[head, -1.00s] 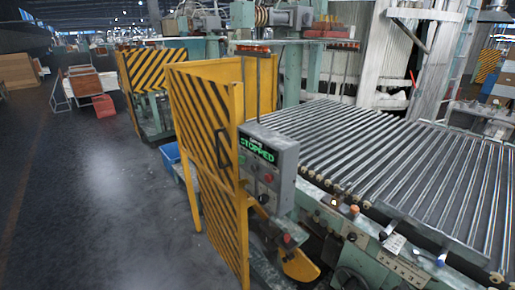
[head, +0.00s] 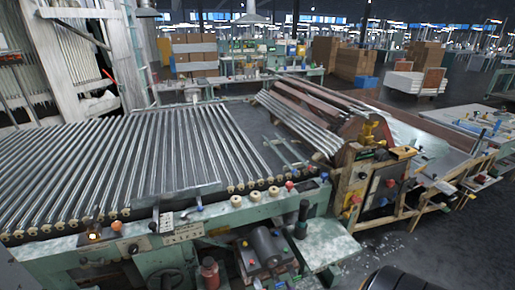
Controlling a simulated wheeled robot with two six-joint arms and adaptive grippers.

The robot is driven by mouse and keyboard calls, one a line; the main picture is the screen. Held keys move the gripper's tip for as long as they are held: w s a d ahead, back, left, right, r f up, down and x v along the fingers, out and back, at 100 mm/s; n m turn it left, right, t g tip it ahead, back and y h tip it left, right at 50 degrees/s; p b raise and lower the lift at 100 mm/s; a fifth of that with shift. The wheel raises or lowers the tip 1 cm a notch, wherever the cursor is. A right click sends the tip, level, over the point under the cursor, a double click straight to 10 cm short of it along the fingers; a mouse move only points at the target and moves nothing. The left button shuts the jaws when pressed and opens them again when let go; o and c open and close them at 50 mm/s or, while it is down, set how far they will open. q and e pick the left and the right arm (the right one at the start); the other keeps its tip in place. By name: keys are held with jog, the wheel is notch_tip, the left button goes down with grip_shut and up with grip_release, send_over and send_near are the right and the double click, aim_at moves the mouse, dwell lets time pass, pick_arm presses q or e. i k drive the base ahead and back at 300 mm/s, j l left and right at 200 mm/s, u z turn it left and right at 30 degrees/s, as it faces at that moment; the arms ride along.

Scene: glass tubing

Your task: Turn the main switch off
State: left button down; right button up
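I cannot make out for certain which control is the main switch. A dark control panel (head: 384,187) with small coloured knobs sits on the yellow-framed machine right of centre. The green machine's front panel (head: 185,232) has a lit lamp (head: 95,237), levers and several knobs. A small box with a red button (head: 251,265) sits low at the machine's front. The grey box with the STOPPED display, seen earlier, is out of view.
The roller bed (head: 150,160) of glass tubes fills the left. A bundle of tubes (head: 300,120) lies on a rack behind. A green side shelf (head: 325,245) juts out in front. Open dark floor (head: 460,250) lies at the right. Cardboard boxes (head: 360,62) stand at the back.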

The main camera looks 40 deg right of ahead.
aim_at(355, 200)
jog(key=z, duration=0.45)
jog(key=l+z, duration=0.1)
jog(key=z, duration=0.35)
jog(key=i+z, duration=0.1)
jog(key=z, duration=1.25)
jog(key=i+l, duration=0.05)
